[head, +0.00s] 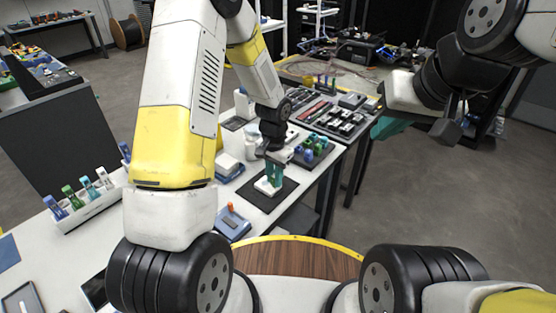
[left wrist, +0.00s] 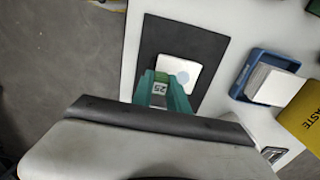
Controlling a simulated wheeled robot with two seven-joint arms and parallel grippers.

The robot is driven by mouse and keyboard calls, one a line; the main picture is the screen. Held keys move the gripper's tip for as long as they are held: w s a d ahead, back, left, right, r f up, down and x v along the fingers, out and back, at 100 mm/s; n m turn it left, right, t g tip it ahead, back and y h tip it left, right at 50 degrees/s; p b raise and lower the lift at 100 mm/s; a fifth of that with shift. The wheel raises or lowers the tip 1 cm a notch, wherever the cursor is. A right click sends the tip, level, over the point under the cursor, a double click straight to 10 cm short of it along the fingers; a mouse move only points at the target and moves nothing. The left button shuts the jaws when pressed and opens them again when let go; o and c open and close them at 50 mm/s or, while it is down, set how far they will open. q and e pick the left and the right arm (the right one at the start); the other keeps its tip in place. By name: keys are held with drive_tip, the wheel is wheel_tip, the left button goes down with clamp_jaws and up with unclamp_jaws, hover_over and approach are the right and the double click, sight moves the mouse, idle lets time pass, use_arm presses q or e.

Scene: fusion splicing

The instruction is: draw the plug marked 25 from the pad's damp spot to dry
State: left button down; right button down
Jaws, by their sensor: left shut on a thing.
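My left gripper (head: 273,174) points down over the white pad (head: 264,189), which lies on a dark mat (head: 284,192). In the left wrist view its teal fingers (left wrist: 161,92) are shut on the plug marked 25 (left wrist: 160,87), a small piece with a green top and a pale label. The plug is at the near left part of the pad (left wrist: 170,63). The round bluish damp spot (left wrist: 184,77) shows to the right of the plug. I cannot tell whether the plug's tip touches the pad. My right gripper (head: 390,128) hangs off to the right, away from the table, its opening unclear.
A blue tray with a white block (left wrist: 273,84) and a yellow waste container (left wrist: 304,115) stand right of the mat. A white rack of coloured plugs (head: 88,205) is at the left. A dark holder with green and blue pieces (head: 313,152) stands beyond the mat.

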use_arm(q)
drive_tip(key=shift+r, duration=2.25)
